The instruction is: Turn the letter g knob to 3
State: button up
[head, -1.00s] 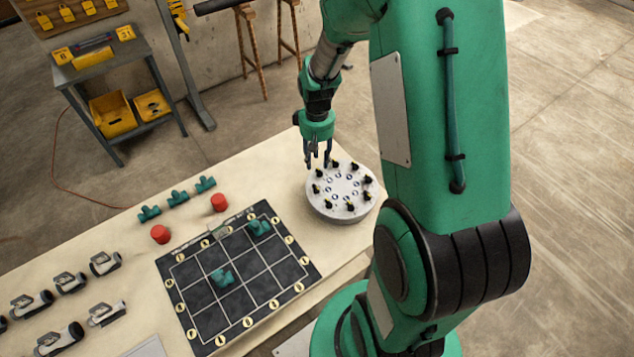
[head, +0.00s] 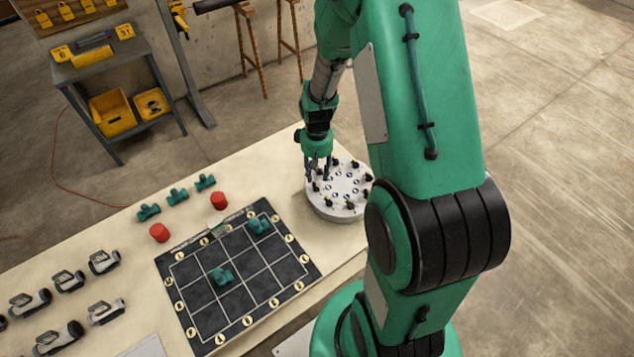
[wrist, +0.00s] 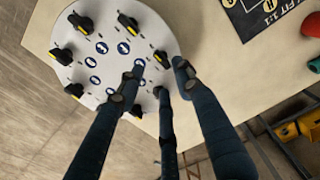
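A round white disc (head: 338,212) stands on the bench, with a ring of black knobs with yellow marks and blue-and-white round labels inside the ring. The letters and numbers are too small to read, so I cannot tell which knob is g. My gripper (head: 319,174) points down over the disc's far left edge. In the wrist view my gripper (wrist: 157,75) has its fingers spread, with one black knob (wrist: 161,58) showing between the fingertips. I cannot tell whether the fingers touch it. Another knob (wrist: 136,110) is partly hidden by a finger.
A black grid board (head: 205,315) with green pipe fittings lies left of the disc. Two red cylinders (head: 219,200) and several green fittings (head: 177,196) stand behind it. Grey-white parts (head: 104,262) lie at the left. Neighbouring knobs (wrist: 128,23) stand close to my fingers.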

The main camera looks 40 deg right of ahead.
aim_at(316, 187)
jog(key=shift+f, duration=2.8)
grip_shut()
